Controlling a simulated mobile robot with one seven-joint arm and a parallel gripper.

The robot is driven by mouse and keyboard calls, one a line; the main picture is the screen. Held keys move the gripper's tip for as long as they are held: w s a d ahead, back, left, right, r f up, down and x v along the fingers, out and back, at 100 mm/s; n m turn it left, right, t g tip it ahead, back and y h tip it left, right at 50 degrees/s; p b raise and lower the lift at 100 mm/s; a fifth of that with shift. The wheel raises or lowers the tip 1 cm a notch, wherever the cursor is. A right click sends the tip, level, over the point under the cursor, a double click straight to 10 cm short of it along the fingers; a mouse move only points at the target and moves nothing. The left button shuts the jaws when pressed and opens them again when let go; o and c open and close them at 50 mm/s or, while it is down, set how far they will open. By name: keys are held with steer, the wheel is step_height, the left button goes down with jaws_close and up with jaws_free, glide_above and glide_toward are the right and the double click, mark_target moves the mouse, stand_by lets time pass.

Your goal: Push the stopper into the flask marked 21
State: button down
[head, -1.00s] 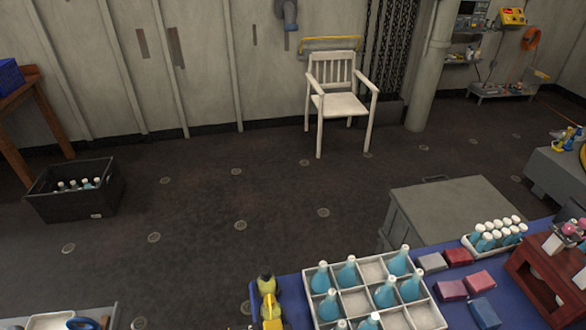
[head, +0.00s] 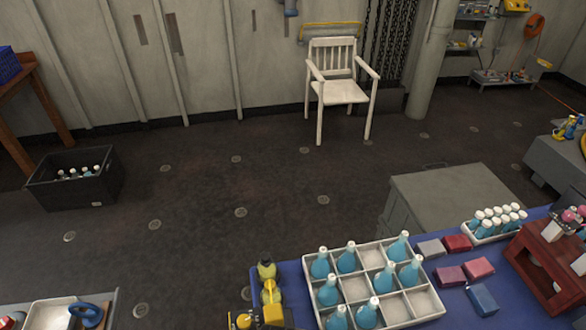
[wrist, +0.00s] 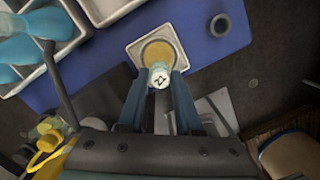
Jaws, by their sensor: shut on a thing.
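My gripper (wrist: 160,84) shows in the wrist view and is shut on a small pale stopper-like thing (wrist: 159,72) with a dark mark on its top. I cannot read the mark clearly. Beyond it lies a square white-rimmed holder (wrist: 133,52) with a tan round middle, on the blue tabletop (wrist: 105,80). I cannot tell whether the held thing touches it. In the head view several blue flasks (head: 328,291) with white tops stand in a white divided crate (head: 437,316); no number on them is legible. My gripper is not seen in the head view.
A yellow device (head: 268,290) stands left of the crate. Coloured blocks (head: 450,275), a rack of white-capped vials (head: 498,220) and a red-brown stand (head: 530,270) are right of it. A grey chest (head: 450,200) stands behind the table. The floor to the left is largely open.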

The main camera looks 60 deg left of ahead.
steer(key=c, duration=0.5)
jaws_free()
steer(key=shift+o, duration=0.3)
steer(key=o, duration=0.4)
steer(key=shift+r, duration=0.15)
step_height(320, 180, up, 5)
steer(key=p, duration=0.6)
steer(key=shift+r, duration=0.2)
